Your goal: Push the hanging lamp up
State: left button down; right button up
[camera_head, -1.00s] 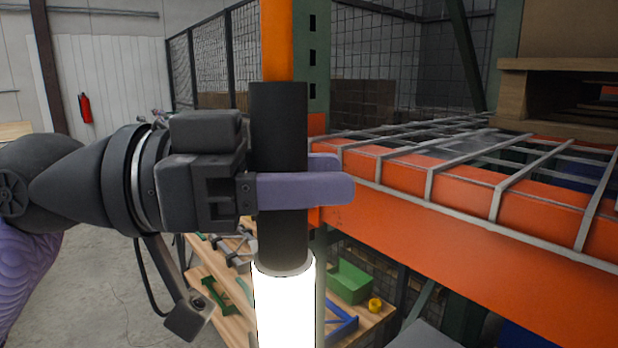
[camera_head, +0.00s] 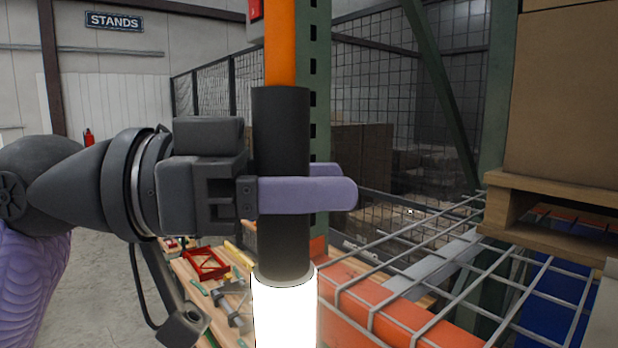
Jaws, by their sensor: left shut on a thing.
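The hanging lamp (camera_head: 283,120) is upright in the middle of the head view. It has a black cylindrical grip, a glowing white tube (camera_head: 284,312) below it and an orange cord or strap (camera_head: 280,45) above it. My left gripper (camera_head: 300,194) comes in from the left, and its purple fingers are shut around the black grip. One finger passes in front of the grip and the other behind it. The lower end of the white tube is cut off by the frame. My right gripper is not in view.
An orange rack beam with wire decking (camera_head: 410,280) lies to the right of the lamp. A wooden pallet (camera_head: 540,215) with a cardboard box (camera_head: 565,95) stands at the right. A green rack post (camera_head: 316,130) is just behind the lamp. A wooden bench with tools (camera_head: 215,275) is below left.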

pick_arm(q)
jog(key=shift+a+r, duration=0.1)
jog(key=shift+r, duration=0.3)
jog(key=c, duration=0.5)
grip_release()
jog(key=shift+c, duration=0.2)
jog(key=o, duration=0.3)
jog(key=shift+f, duration=0.1)
jog(key=shift+a+f, duration=0.1)
jog(key=a+b, duration=0.2)
jog(key=a, duration=0.2)
jog(key=a+b, duration=0.2)
jog(key=a, duration=0.3)
jog(key=shift+s+a, duration=0.2)
jog(key=shift+a, duration=0.1)
